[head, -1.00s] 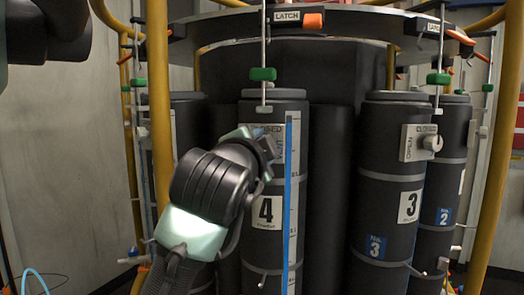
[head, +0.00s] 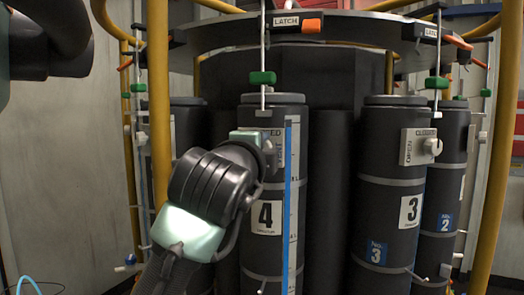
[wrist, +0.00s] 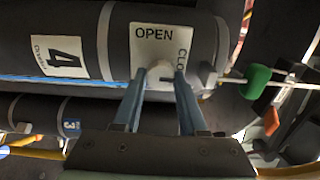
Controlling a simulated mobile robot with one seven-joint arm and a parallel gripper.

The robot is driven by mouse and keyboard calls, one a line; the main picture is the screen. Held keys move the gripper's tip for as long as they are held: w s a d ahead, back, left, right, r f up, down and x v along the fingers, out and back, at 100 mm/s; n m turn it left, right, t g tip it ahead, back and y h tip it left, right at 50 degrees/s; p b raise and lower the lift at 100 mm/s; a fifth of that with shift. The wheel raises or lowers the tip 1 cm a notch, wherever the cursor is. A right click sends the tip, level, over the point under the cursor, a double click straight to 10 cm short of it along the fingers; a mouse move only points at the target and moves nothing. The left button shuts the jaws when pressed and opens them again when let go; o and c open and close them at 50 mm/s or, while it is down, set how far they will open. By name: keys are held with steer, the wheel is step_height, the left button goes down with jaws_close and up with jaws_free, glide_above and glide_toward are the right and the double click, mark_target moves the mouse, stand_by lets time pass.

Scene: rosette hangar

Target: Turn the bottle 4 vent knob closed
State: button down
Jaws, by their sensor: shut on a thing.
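Bottle 4 (head: 262,250) is a dark upright cylinder with a white "4" label, left of centre in the head view. Its vent plate (head: 278,148) is pale and partly hidden behind my wrist. In the wrist view the plate (wrist: 148,40) reads OPEN, with the start of CLOSED on its right side. The light vent knob (wrist: 160,73) sits on it. My gripper (wrist: 163,82) has one finger on each side of the knob and is shut on it. In the head view the fingertips and knob are hidden by my wrist.
Bottle 3 (head: 388,215) stands to the right with its own knob (head: 432,147), and bottle 2 (head: 444,190) behind it. A rod with a green grip (head: 262,78) hangs above bottle 4. Yellow posts (head: 160,110) flank the bottles. A blue strip (head: 288,200) runs down bottle 4.

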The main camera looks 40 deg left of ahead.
steer(key=shift+c, duration=2.2)
jaws_free()
steer(key=b+v, duration=0.3)
steer(key=v, duration=1)
